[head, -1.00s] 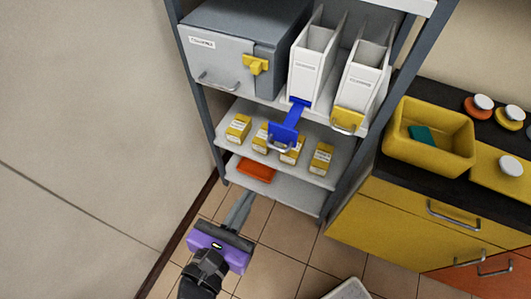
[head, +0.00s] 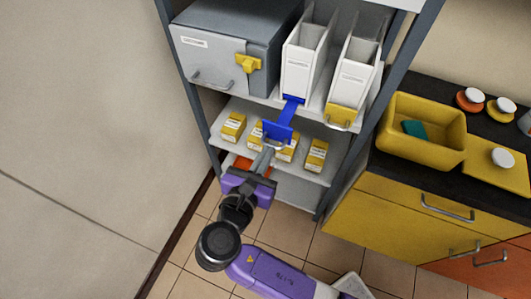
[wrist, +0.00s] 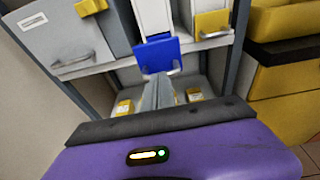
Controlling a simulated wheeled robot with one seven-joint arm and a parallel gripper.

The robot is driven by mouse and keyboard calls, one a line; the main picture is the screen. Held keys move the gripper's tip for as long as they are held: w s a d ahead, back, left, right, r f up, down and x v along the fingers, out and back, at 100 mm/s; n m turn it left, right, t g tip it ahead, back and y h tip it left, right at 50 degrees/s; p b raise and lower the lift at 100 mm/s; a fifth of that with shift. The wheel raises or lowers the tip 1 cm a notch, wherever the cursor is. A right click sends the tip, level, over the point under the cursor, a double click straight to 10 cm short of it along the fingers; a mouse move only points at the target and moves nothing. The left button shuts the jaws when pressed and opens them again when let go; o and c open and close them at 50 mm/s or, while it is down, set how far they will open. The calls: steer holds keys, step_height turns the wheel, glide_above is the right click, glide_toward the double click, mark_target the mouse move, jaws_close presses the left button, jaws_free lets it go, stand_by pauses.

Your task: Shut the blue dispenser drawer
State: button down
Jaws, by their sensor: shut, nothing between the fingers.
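The blue dispenser drawer (head: 279,131) sticks out toward me from the base of the left white dispenser (head: 301,70), with a metal handle low on its front. The drawer front also shows in the wrist view (wrist: 157,54). My gripper (head: 265,153) is shut and empty, its fingertips close below the drawer front in the head view. In the wrist view my fingers (wrist: 158,90) point at the drawer's handle area. I cannot tell whether they touch it.
The right white dispenser (head: 355,75) has a yellow drawer (head: 339,116). A grey box with a yellow latch (head: 248,63) stands at left. A yellow bin (head: 432,142) is on the right counter.

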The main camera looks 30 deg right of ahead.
mark_target(284, 120)
steer(key=shift+d, duration=0.1)
steer(key=r+p+x, duration=0.1)
steer(key=x, duration=0.3)
steer(key=r+p+x, duration=0.1)
steer(key=p+x, duration=0.1)
steer(key=x, duration=0.2)
steer(key=p+x, duration=0.2)
steer(key=x, duration=0.2)
steer(key=shift+w+d+r, duration=0.25)
steer(key=shift+d+r, duration=0.15)
steer(key=shift+d, duration=0.2)
steer(key=shift+r+p, duration=0.1)
steer(key=shift+p, duration=0.25)
